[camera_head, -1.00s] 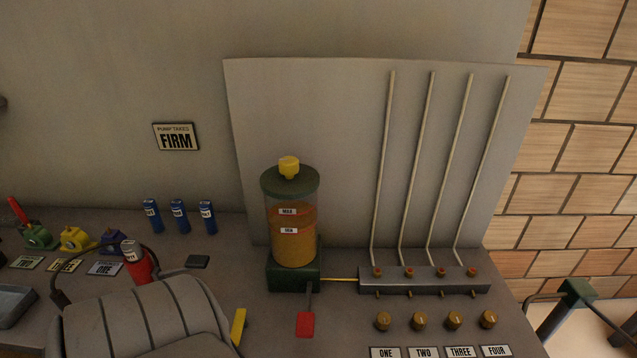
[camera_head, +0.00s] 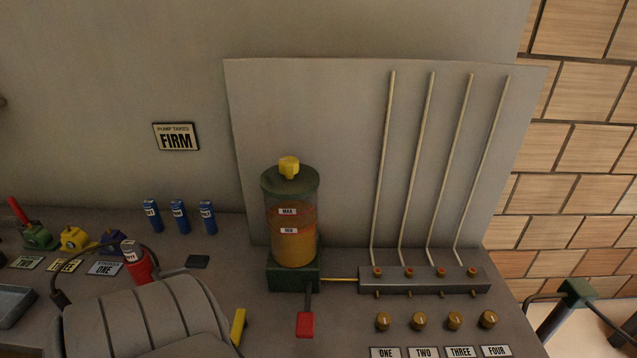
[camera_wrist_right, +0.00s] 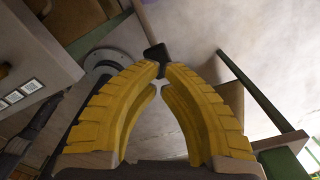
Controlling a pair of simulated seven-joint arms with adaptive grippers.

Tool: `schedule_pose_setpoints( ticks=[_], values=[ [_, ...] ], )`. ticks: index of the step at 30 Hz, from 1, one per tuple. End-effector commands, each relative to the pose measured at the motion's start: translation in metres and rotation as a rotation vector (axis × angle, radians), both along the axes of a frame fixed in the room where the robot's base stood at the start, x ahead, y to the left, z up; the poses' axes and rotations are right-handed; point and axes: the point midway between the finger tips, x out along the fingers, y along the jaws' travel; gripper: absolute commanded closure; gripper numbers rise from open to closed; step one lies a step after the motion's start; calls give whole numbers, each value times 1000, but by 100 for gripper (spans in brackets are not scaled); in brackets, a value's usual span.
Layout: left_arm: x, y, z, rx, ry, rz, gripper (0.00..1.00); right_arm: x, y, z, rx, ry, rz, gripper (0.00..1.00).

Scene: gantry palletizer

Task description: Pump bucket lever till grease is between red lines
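A clear grease reservoir (camera_head: 291,250) with a yellow cap stands on a green base (camera_head: 293,279) in the head view. It carries a MAX label (camera_head: 287,211) and a MIN label (camera_head: 289,231). Orange-brown colour fills it to about the MAX label; the exact grease level and the red lines are hard to make out. A lever with a red handle (camera_head: 305,325) sticks out from the base toward me; no gripper shows on it. My right gripper (camera_wrist_right: 162,69) shows in the right wrist view, its yellow fingertips nearly meeting by a small dark piece I cannot identify.
A manifold block (camera_head: 425,281) with several upright pipes stands right of the reservoir, with brass knobs (camera_head: 420,320) in front. Blue cans (camera_head: 179,216) and a red cylinder (camera_head: 137,266) stand left. A wall sign (camera_head: 176,137) reads "PUMP TAKES FIRM". A grey ribbed shape covers the front left.

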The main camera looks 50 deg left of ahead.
Motion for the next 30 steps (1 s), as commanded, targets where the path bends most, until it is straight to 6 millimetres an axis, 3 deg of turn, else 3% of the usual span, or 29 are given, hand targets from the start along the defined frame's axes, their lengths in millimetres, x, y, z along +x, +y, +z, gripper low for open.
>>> schedule_pose_setpoints(
  ticks=[19, 30],
  values=[
    [0, 0, 0, 0, 0, 0, 100, 1, 0, 46, 0, -2, 1, 100],
    [0, 0, 0, 0, 0, 0, 100, 0, 0, 49, 0, 0, 0, 100]
  ],
)
